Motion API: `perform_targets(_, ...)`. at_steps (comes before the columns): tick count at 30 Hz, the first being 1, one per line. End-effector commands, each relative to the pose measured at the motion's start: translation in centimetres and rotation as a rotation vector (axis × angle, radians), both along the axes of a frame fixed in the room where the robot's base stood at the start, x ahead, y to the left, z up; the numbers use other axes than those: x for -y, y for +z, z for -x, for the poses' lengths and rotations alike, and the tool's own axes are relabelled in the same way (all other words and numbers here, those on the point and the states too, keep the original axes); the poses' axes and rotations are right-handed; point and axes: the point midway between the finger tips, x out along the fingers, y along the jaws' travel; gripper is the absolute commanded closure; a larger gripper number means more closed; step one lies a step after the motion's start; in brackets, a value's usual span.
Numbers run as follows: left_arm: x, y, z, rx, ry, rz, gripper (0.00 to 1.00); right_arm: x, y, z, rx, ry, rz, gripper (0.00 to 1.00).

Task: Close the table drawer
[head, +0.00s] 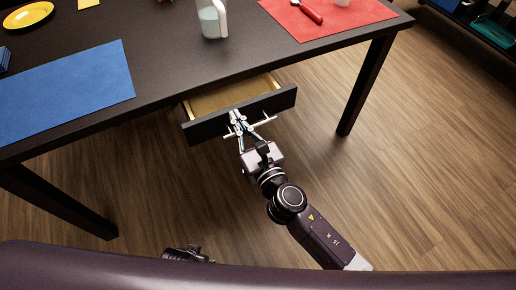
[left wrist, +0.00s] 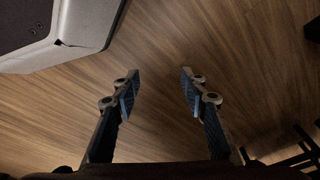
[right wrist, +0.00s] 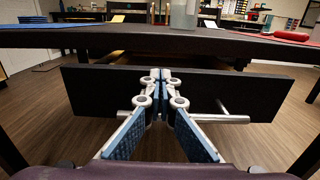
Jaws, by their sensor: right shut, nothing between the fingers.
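The table drawer is partly pulled out under the table edge, with its dark front (head: 281,101) and pale wooden inside (head: 225,97) showing. A silver bar handle (head: 266,121) runs across the front. My right gripper (head: 234,116) is shut and empty, its fingertips at the drawer front by the middle of the handle. In the right wrist view its tips (right wrist: 160,74) overlap the dark front (right wrist: 255,90), and the handle (right wrist: 232,118) shows on both sides of the fingers. Whether they touch the front is not clear. My left gripper (left wrist: 158,78) is open and empty above the floor.
The dark table (head: 165,65) carries a blue mat (head: 65,90), a red mat (head: 345,15), a clear pitcher (head: 211,18), a red-handled utensil (head: 308,12) and a yellow plate (head: 28,15). Table legs (head: 366,85) stand at both sides. The floor in front is clear.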

Motion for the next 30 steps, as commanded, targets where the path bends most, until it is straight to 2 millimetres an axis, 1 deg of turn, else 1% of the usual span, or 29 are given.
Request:
perform_targets(1,0.0,0.0,-0.1,0.003,0.0,0.001,0.6,-0.8,0.1,-1.4,0.004,0.0,0.001,1.0)
perform_targets(3,0.1,0.3,-0.3,0.005,0.001,0.001,0.6,-1.8,0.0,-3.1,0.004,0.0,0.0,1.0)
perform_targets(5,0.1,0.8,-0.6,0.01,0.001,0.002,0.6,-2.5,-0.1,-4.3,0.003,0.0,0.002,1.0)
perform_targets(9,0.2,2.4,-1.4,0.021,0.003,0.003,0.6,-4.0,-0.3,-6.8,0.001,0.001,0.0,1.0)
perform_targets(12,0.3,3.7,-1.9,0.027,0.004,0.003,0.6,-4.7,-0.3,-8.2,0.001,0.001,0.0,1.0)
perform_targets(15,0.3,4.8,-2.2,0.031,0.005,0.004,0.6,-5.4,-0.3,-9.2,0.001,0.001,0.0,1.0)
perform_targets(21,0.3,6.3,-2.6,0.038,0.006,0.003,0.6,-6.1,-0.3,-10.4,0.0,0.001,0.0,1.0)
perform_targets(27,0.3,6.6,-2.6,0.038,0.007,0.004,0.6,-6.2,-0.1,-10.8,0.001,0.0,-0.002,1.0)
perform_targets(30,0.3,6.4,-2.7,0.026,0.006,0.004,0.6,-6.2,0.0,-10.8,0.002,0.0,-0.002,1.0)
